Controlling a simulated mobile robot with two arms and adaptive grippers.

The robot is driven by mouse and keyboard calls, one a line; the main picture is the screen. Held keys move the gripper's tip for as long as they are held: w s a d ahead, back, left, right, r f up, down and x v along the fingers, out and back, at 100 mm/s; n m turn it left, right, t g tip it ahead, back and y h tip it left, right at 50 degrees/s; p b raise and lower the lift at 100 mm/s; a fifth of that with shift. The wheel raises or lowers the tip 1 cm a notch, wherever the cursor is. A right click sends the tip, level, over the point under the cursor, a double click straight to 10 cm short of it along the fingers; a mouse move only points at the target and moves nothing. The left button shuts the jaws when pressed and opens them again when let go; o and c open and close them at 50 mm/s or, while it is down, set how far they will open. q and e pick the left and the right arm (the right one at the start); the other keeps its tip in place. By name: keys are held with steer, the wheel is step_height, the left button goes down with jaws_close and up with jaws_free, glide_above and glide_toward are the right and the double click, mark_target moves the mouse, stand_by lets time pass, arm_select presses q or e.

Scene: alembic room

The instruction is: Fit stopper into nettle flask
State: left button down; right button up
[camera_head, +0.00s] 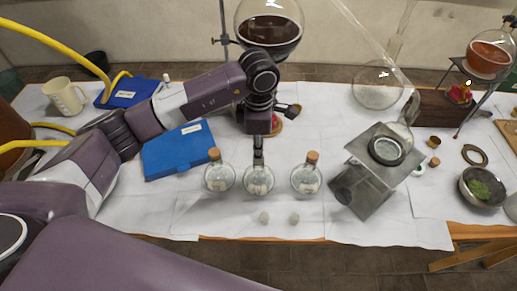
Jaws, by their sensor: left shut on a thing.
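Three small round glass flasks stand in a row at the front of the white-covered table. The left flask (219,179) and the right flask (306,181) each have a cork in the neck. The middle flask (259,182) is directly under my left gripper (258,158), which points straight down at its neck. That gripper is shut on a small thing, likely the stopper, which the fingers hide. I cannot tell whether it touches the neck or sits in it. I cannot read which flask is the nettle one. My right gripper is out of view.
A blue book (178,149) lies left of the flasks. A metal box-like apparatus (372,180) stands close on the right. A large dark-filled round flask (268,30) stands behind. A bowl of green herb (482,187) is far right.

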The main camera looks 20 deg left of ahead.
arm_select(q)
steer(key=c, duration=1.3)
jaws_free()
steer(key=shift+r, duration=0.1)
steer(key=shift+r+p, duration=1.55)
steer(key=shift+r, duration=1.9)
